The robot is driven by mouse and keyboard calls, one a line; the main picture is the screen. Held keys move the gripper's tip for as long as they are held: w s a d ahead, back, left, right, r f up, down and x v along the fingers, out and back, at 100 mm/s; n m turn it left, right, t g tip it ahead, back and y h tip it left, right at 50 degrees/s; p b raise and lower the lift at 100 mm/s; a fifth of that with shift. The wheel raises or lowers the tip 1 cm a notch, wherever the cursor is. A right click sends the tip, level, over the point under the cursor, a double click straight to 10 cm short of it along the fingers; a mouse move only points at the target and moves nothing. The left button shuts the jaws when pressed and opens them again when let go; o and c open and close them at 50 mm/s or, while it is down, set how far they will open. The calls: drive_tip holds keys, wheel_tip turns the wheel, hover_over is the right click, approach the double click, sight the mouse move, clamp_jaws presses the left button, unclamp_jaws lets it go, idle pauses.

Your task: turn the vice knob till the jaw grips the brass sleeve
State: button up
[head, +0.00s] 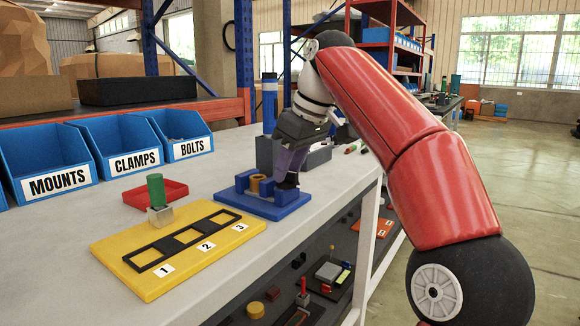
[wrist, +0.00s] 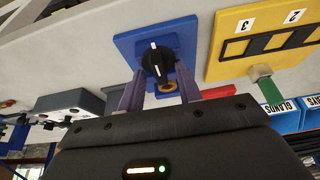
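The blue vice (head: 292,198) stands on the bench, and its blue base (wrist: 127,42) also shows in the wrist view. The brass sleeve (head: 258,184) stands upright between the vice's blue blocks; in the wrist view the sleeve (wrist: 167,88) is partly covered behind the knob. The black vice knob (wrist: 154,64) has a white line across it, pointing nearly straight up in the picture. My gripper (wrist: 160,74) is open, one finger on each side of the knob, with narrow gaps showing. The jaw's contact with the sleeve is unclear.
A yellow plate (head: 180,250) with three numbered slots and a green-topped piece (head: 156,190) lies to the left. A red tray (head: 142,194) and blue bins (head: 128,148) stand behind it. A grey block (head: 315,155) and a blue bottle (head: 269,105) stand behind the vice.

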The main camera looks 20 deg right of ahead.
clamp_jaws()
